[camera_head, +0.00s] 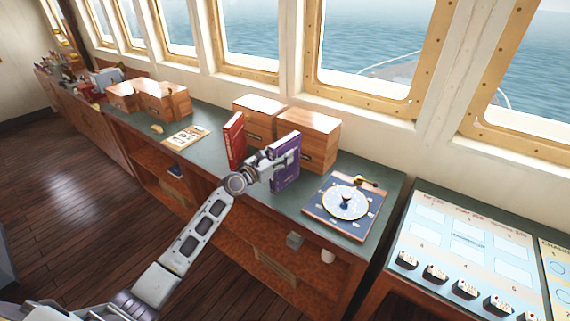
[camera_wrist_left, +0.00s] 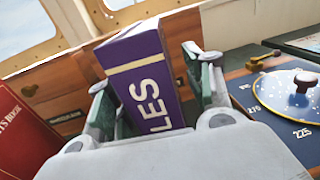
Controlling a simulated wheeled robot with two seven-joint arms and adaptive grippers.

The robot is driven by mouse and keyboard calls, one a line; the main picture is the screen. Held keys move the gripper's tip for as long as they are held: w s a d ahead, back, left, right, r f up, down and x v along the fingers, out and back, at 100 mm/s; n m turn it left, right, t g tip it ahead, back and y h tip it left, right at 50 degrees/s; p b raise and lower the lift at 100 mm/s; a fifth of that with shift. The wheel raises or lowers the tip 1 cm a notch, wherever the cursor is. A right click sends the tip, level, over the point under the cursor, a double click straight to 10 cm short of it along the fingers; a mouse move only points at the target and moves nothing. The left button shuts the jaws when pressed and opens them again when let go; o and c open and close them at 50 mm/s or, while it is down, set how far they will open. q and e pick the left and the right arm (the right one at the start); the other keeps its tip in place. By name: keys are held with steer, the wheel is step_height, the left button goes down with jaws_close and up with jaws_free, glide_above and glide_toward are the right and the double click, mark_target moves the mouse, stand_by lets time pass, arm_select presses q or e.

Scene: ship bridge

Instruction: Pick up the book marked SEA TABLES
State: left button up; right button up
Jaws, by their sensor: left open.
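A purple book (camera_head: 285,169) with a pale band stands upright on the green counter top (camera_head: 225,130), in front of a wooden box. In the left wrist view the book (camera_wrist_left: 148,80) shows the letters "LES" on its spine; the rest of the title is hidden. My left gripper (camera_head: 279,158) is at the book, and in the wrist view its open fingers (camera_wrist_left: 158,88) stand on either side of the spine. I cannot tell whether they touch it. My right gripper is not in view.
A red book (camera_head: 234,141) stands left of the purple one; wooden boxes (camera_head: 308,140) stand behind. A blue board with a round dial (camera_head: 345,203) lies to the right. Papers (camera_head: 185,137) lie on the counter further left, with clear counter between.

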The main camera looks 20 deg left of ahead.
arm_select(q)
steer(key=shift+c, duration=0.3)
jaws_close()
stand_by(0.4)
steer(key=shift+r, duration=0.15)
